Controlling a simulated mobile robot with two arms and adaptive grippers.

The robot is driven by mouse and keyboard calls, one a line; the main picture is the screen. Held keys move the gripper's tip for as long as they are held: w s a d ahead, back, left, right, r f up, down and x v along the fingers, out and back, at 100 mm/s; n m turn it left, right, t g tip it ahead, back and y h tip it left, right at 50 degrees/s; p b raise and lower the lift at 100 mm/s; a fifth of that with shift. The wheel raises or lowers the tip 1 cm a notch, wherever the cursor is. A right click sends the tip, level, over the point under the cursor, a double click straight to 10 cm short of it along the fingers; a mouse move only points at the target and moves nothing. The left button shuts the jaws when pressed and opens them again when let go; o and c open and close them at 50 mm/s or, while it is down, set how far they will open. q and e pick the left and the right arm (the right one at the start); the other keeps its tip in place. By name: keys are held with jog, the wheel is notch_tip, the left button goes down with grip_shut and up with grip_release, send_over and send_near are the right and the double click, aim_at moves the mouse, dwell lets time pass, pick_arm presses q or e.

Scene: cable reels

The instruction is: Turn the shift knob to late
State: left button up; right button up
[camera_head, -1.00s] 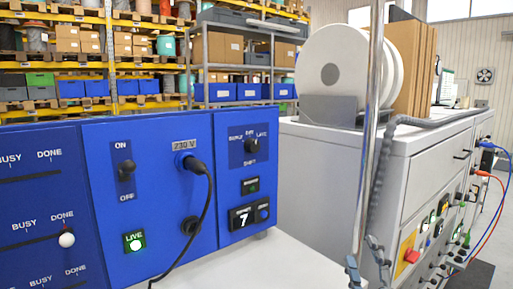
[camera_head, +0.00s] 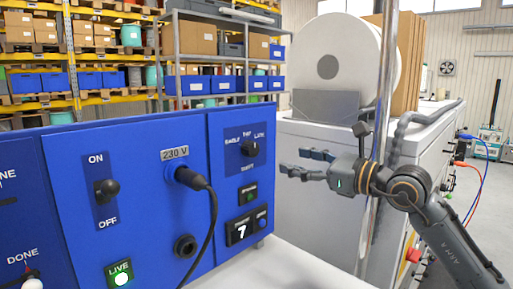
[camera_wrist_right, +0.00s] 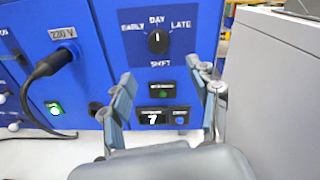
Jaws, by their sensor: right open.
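The shift knob (camera_head: 250,148) is a black round knob on the blue panel (camera_head: 229,190), under the labels early, day and late. In the right wrist view the shift knob (camera_wrist_right: 158,41) has its white mark pointing up at DAY, with LATE to its upper right. My right gripper (camera_head: 306,164) is open and empty, to the right of the knob and apart from it in the head view. In the right wrist view its two fingers (camera_wrist_right: 166,90) spread below the knob, touching nothing. My left gripper is not in view.
A black cable plug (camera_head: 190,178) sits in the 230 V socket, its cable hanging down the panel. An ON/OFF switch (camera_head: 107,188) and a lit green LIVE button (camera_head: 121,277) are to the left. A counter (camera_head: 241,230) showing 7 is below the knob. A grey cabinet (camera_head: 300,150) stands to the right.

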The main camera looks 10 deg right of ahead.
aim_at(255, 150)
jog(key=p+x, duration=0.4)
jog(key=x, duration=0.6)
jog(key=shift+w+a+r+p, duration=0.15)
jog(key=shift+a+p, duration=0.05)
jog(key=shift+p, duration=0.1)
jog(key=shift+w+a+f, duration=0.2)
jog(key=shift+w+a, duration=0.25)
jog(key=shift+w, duration=0.2)
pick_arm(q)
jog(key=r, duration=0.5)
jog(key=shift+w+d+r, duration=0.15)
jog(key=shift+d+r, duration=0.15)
pick_arm(e)
jog(key=shift+c, duration=0.2)
jog(key=c, duration=1.1)
